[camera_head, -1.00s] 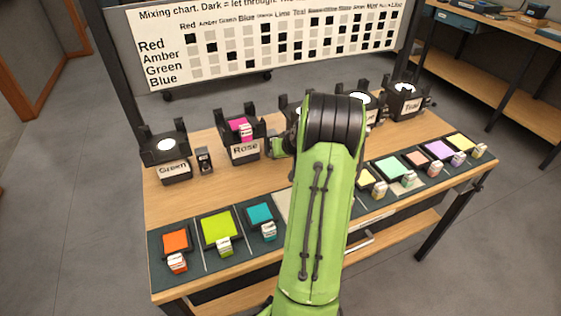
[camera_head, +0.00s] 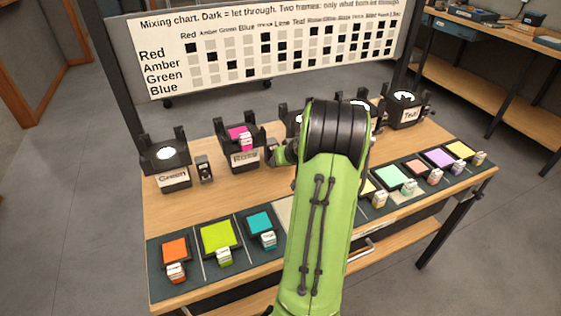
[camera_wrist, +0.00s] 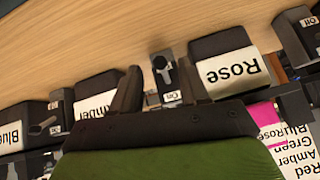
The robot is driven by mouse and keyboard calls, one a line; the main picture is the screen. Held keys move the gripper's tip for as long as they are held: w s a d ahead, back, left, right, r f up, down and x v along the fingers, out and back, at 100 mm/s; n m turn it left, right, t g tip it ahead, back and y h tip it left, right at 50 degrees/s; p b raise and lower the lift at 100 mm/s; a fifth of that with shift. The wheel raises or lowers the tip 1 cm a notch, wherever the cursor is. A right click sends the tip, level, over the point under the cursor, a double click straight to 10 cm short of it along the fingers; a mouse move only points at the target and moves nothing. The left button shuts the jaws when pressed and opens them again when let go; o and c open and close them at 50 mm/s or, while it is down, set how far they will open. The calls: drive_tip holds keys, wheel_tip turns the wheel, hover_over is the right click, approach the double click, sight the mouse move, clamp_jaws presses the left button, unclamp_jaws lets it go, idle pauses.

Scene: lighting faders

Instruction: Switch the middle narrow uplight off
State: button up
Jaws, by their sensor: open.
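A row of black uplights with white name cards stands along the back of the table. Green (camera_head: 173,178), Rose (camera_head: 244,159) and Teal (camera_head: 408,114) are readable in the head view; my arm covers much of those between. The wrist view, turned over, shows Rose (camera_wrist: 233,70), Amber (camera_wrist: 97,103) and Blue (camera_wrist: 10,133). A small black switch (camera_wrist: 163,72) with a lever and a card reading On stands between Amber and Rose. My gripper (camera_wrist: 160,88) is open, its dark fingers either side of this switch. I cannot tell if they touch it.
Another switch (camera_wrist: 302,32) beyond Rose and one (camera_wrist: 45,126) between Amber and Blue have cards that look like Off. Coloured filters such as orange (camera_head: 175,250) and lime (camera_head: 217,237) line the front edge. A mixing chart (camera_head: 270,55) stands behind.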

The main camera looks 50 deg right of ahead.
drive_tip(key=p+v, duration=0.3)
drive_tip(key=v, duration=1)
drive_tip(key=shift+s+r, duration=0.25)
drive_tip(key=shift+r, duration=0.05)
